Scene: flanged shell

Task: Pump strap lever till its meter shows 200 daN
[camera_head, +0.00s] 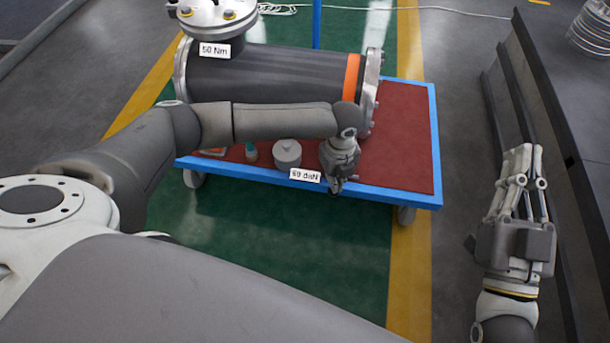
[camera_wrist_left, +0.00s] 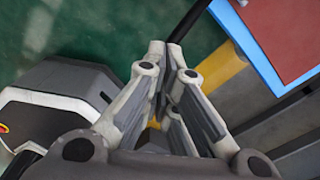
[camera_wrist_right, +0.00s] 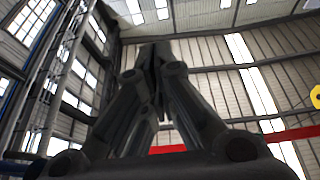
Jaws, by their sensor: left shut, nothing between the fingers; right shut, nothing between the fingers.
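The dark shell (camera_head: 270,75) lies on the blue-edged cart, with an orange strap (camera_head: 351,77) around its right end. The strap's meter label (camera_head: 305,174) appears to read 60 daN. My left gripper (camera_head: 336,188) is shut, pointing down at the cart's near edge, right of the label. The strap lever cannot be made out in the head view, where my left arm covers that area. In the left wrist view a dark bar (camera_wrist_left: 188,20) passes at the fingertips; I cannot tell whether they touch it. My right gripper (camera_head: 525,155) is shut and empty at the right, away from the cart.
The cart (camera_head: 410,150) has a red top and wheels. A grey cylindrical object (camera_head: 287,153) stands near its front edge. A flanged pipe with a 50 Nm label (camera_head: 214,50) rises from the shell. A dark bench (camera_head: 570,100) stands at the right. The floor between is clear.

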